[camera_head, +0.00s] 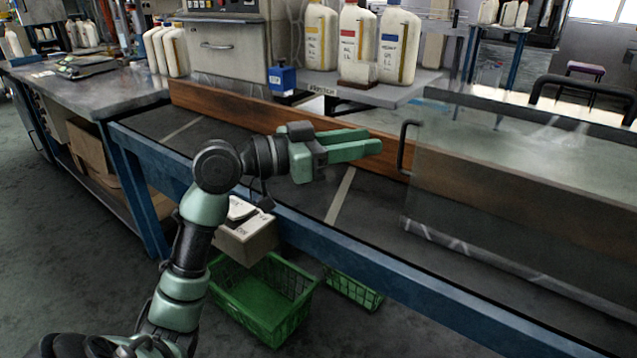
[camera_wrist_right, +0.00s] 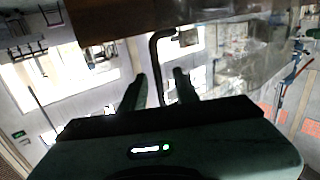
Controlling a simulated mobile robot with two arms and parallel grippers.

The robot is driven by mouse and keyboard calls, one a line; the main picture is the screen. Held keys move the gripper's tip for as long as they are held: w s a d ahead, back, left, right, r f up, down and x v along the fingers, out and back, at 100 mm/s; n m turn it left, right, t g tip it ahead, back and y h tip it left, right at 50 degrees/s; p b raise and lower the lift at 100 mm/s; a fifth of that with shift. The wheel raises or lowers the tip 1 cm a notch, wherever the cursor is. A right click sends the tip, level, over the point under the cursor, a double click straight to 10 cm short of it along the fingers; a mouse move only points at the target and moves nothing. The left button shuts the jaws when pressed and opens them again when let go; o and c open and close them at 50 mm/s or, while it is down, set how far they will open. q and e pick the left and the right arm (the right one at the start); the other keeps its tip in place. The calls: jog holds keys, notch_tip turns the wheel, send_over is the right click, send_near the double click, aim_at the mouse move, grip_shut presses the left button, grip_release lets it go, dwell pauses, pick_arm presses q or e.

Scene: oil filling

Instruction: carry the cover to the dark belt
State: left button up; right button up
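The clear, box-like cover (camera_head: 510,200) is at the right of the head view, over the dark belt (camera_head: 375,205), with its right part cut off. A black handle (camera_head: 404,150) juts from its left end. My left gripper (camera_head: 378,141) points at this handle, its green fingertips just short of it and apart from it. The two fingers look parted, one partly behind the other. In the right wrist view, my right gripper (camera_wrist_right: 160,85) has its fingers apart. A black handle (camera_wrist_right: 156,60) shows between them; contact is not visible.
A wooden board (camera_head: 240,108) runs along the belt's back edge, and a blue rail (camera_head: 400,275) along its front. White bottles (camera_head: 357,45) and a blue box (camera_head: 282,78) stand behind. A green crate (camera_head: 265,300) sits below. The belt left of the cover is bare.

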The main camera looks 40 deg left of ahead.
pick_arm(q)
jog(key=v, duration=0.5)
pick_arm(e)
jog(key=v, duration=1.2)
